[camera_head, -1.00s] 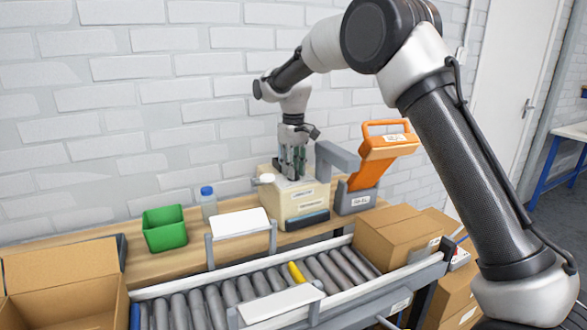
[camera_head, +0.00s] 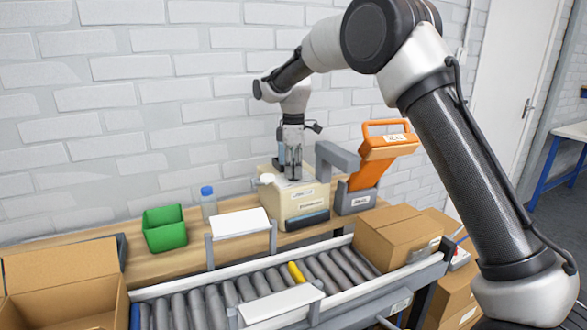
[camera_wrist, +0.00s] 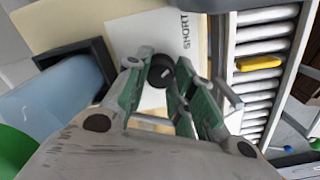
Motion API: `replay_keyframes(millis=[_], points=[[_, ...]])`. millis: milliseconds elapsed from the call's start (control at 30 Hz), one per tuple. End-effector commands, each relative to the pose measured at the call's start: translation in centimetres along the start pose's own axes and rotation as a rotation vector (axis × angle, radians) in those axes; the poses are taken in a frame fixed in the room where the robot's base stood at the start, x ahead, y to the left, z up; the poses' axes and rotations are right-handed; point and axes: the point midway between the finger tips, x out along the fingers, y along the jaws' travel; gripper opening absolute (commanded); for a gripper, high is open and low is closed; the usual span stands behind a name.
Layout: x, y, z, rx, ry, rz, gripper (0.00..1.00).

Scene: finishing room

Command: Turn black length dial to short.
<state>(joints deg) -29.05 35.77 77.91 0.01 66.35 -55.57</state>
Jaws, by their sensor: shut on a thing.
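The beige dispenser (camera_head: 306,207) stands on the wooden bench against the wall. Its black length dial (camera_wrist: 160,72) sits on a white plate (camera_wrist: 152,38) printed with the word SHORT. In the wrist view, my gripper (camera_wrist: 156,77) is shut on the dial, with its green-sided fingers on either side. The dial's pointer direction is not clear. In the head view, my gripper (camera_head: 293,176) points down onto the dispenser's top and hides the dial.
An orange-handled tool (camera_head: 380,155) in a grey holder stands right of the dispenser. A green bin (camera_head: 164,229) and a blue-capped bottle (camera_head: 208,205) are to its left. A roller conveyor (camera_head: 230,297) with a yellow object (camera_head: 296,272) runs in front. Cardboard boxes (camera_head: 397,236) flank it.

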Motion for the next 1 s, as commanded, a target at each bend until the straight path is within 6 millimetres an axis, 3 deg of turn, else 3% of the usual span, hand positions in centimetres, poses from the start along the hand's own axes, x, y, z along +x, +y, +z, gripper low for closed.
replay_keyframes(millis=[300, 800, 833, 933, 1000], points=[[-0.1, 0.07, 0.0, -0.099, 0.001, 0.002, 0.01], [-0.11, 0.08, -0.01, -0.114, 0.001, 0.003, 0.01], [-0.11, 0.08, -0.01, -0.114, 0.001, 0.003, 0.3], [-0.09, 0.07, 0.0, -0.113, 0.001, 0.003, 0.48], [-0.08, 0.06, 0.0, -0.113, 0.001, 0.002, 0.48]])
